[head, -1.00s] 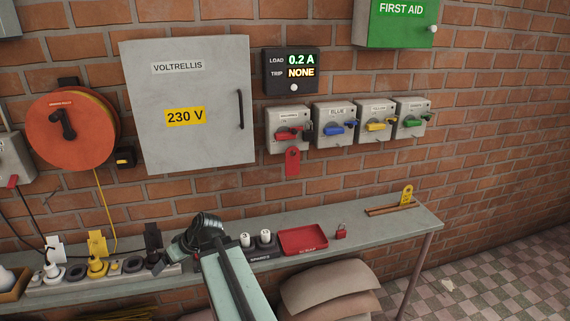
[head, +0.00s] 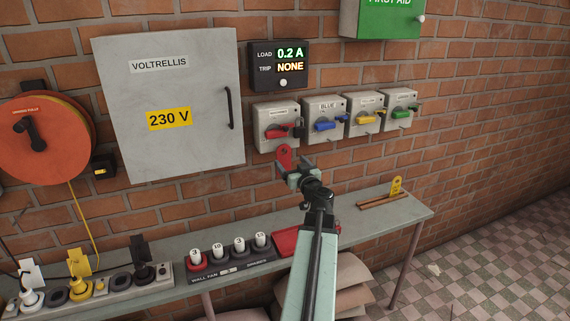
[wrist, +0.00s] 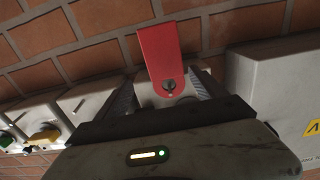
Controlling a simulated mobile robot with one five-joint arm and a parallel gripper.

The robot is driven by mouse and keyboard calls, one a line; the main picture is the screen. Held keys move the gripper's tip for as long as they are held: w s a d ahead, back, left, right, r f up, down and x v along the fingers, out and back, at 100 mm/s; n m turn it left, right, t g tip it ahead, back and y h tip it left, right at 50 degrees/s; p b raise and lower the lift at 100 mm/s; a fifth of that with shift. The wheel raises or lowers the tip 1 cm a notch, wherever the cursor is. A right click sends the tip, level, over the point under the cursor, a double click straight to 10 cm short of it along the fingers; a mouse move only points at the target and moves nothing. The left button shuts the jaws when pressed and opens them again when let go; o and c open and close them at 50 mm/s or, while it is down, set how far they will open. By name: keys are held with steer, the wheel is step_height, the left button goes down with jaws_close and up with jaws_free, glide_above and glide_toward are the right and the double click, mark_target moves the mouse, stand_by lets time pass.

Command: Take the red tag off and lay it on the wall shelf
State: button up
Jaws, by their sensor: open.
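The red tag (head: 284,156) hangs below the red-handled switch box (head: 277,128) on the brick wall. My gripper (head: 297,171) is at the tag's lower part, which it partly hides in the head view. In the wrist view the tag (wrist: 173,45) shows between my two open fingers, with a gap on each side and a dark round spot near its end. I cannot tell whether a finger touches it. The grey shelf (head: 385,228) runs along the wall below.
A wooden rack (head: 383,201) with a yellow tag (head: 396,186) is on the shelf's right end. A red tray (head: 286,240) lies partly behind my arm. Blue (head: 326,125), yellow (head: 368,120) and green (head: 407,114) switches are to the right. A grey cabinet (head: 170,100) is left.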

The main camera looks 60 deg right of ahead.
mark_target(284, 156)
steer(key=x, duration=0.8)
steer(key=shift+w+a+f, duration=0.15)
steer(key=shift+w+a, duration=0.15)
steer(key=shift+w, duration=0.15)
steer(key=c, duration=1.4)
steer(key=shift+c, duration=0.2)
steer(key=shift+a+r, duration=0.1)
steer(key=shift+r, duration=0.2)
steer(key=shift+s, duration=0.2)
steer(key=shift+p+v, duration=0.45)
steer(key=shift+v, duration=2.45)
steer(key=shift+r, duration=0.15)
